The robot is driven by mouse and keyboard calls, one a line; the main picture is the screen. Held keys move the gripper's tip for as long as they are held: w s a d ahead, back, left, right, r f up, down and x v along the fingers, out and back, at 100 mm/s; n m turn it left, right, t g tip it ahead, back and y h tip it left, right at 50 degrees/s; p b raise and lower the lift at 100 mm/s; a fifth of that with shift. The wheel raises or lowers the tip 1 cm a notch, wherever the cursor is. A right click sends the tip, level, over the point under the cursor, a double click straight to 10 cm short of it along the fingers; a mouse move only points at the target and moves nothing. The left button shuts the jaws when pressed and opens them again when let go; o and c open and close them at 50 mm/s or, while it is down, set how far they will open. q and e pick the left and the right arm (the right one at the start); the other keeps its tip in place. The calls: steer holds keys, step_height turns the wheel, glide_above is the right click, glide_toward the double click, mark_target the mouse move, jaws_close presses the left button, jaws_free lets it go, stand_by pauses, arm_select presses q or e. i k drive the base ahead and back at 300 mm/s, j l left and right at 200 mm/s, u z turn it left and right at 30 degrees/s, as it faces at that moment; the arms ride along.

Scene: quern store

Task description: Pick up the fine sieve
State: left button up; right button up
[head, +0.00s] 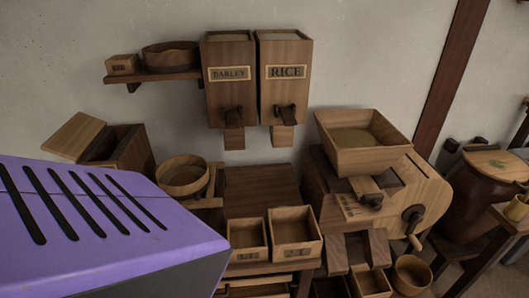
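Two round, sieve-like wooden frames are in the head view, and I cannot tell for sure which is the fine sieve. One light round sieve (183,175) sits at left centre on a wooden support, with a pale tan inside. A darker round sieve (170,56) rests on the wall shelf at upper left. Neither of my grippers is in view, so both frames stand clear of any visible gripper.
The wall shelf (152,76) also holds a small labelled box (123,64). Barley (230,88) and rice (285,88) bins hang on the wall. A hopper mill (425,190) stands right. Two open boxes (248,257) (295,252) are in front. My purple casing hides the lower left.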

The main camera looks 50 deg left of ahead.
mark_target(183, 176)
steer(key=u, duration=2.2)
steer(key=i+j+z, duration=0.1)
steer(key=z, duration=0.35)
steer(key=j+z, duration=0.6)
steer(key=z, duration=0.25)
steer(key=j+z, duration=0.15)
steer(key=j, duration=0.35)
steer(key=k+j+z, duration=0.15)
steer(key=j, duration=0.35)
